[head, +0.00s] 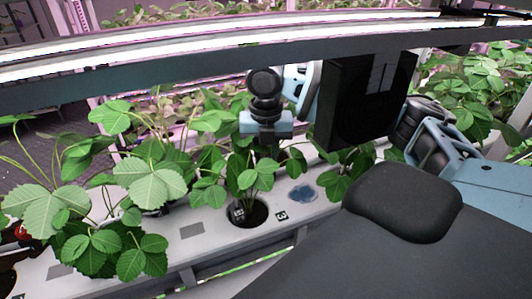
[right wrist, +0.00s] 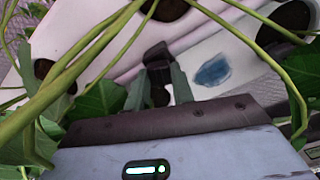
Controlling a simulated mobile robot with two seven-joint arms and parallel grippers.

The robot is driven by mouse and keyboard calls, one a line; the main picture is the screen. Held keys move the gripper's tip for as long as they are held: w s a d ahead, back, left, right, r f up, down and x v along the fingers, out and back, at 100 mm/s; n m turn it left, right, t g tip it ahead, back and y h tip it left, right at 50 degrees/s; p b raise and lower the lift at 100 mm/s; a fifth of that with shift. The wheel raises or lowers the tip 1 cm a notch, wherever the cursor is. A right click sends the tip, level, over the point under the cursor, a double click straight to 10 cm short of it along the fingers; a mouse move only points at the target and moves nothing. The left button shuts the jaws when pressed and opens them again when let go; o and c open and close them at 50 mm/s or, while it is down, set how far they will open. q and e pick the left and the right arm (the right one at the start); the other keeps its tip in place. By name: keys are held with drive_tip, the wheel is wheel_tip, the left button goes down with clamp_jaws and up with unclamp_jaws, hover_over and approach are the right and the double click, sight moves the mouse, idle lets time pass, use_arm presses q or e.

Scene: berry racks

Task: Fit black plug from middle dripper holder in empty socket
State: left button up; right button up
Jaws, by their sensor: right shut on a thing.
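My right gripper (head: 268,150) points down among the strawberry leaves above the white planting channel (head: 215,222); leaves hide its tips in the head view. In the right wrist view its two grey-green fingers (right wrist: 158,88) are shut on a small black block, the black plug (right wrist: 156,58), held over the channel. A small dark round spot shows between the fingers; I cannot tell whether it is a socket. In the head view, small black pieces with white marks stand at the planted hole (head: 258,213) and just right of it (head: 282,215). My left gripper is not in view.
Strawberry plants (head: 150,180) crowd the left of the channel, and stems (right wrist: 70,90) cross the wrist view. A blue patch (head: 303,193) marks the channel right of the planted hole. A bright light bar (head: 200,42) crosses above. Another dark hole (right wrist: 285,20) is at upper right.

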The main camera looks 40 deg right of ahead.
drive_tip(key=shift+f, duration=0.35)
drive_tip(key=o, duration=1.4)
drive_tip(key=shift+o, duration=0.2)
drive_tip(key=shift+r, duration=0.1)
